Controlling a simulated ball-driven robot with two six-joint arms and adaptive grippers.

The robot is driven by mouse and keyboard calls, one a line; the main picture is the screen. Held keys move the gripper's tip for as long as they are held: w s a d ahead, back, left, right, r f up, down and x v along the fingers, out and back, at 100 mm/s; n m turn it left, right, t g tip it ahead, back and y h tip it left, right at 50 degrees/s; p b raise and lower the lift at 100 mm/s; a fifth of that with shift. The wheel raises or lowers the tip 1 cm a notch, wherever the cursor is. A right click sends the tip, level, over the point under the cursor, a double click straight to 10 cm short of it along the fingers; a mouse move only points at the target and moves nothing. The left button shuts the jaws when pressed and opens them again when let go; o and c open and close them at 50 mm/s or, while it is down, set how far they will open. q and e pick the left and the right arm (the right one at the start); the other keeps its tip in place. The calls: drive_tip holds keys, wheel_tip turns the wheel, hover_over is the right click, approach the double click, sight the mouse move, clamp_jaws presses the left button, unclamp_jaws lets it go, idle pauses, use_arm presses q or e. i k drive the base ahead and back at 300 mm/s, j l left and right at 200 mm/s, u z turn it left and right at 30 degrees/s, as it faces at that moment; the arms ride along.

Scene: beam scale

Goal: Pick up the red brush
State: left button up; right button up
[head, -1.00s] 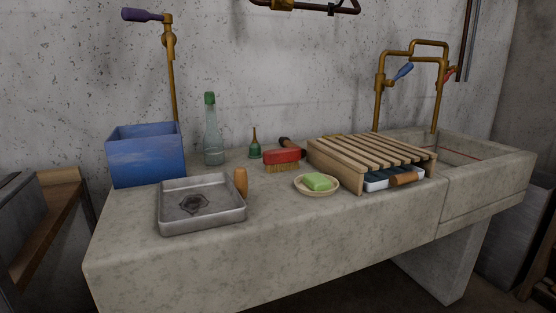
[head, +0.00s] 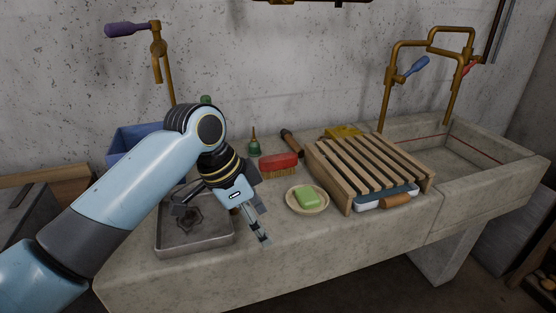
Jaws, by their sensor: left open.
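The red brush (head: 278,161) lies on the concrete counter near the wall, its tan bristles pointing down toward the front. My left gripper (head: 222,226) is open and empty, above the counter at the right part of the metal tray. It is in front of the brush and to its left, apart from it. The whole red back of the brush shows. My right gripper is not in view.
A green soap on a round dish (head: 293,205) sits in front of the brush. A slatted wooden rack (head: 372,165) stands to the right. A small green bell (head: 254,147) and a dark-handled tool (head: 291,143) are close behind the brush. A metal tray (head: 170,247) and blue box (head: 124,142) are left.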

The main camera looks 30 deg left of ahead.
sight(276, 166)
drive_tip(key=i+j, duration=0.75)
drive_tip(key=i, duration=0.1)
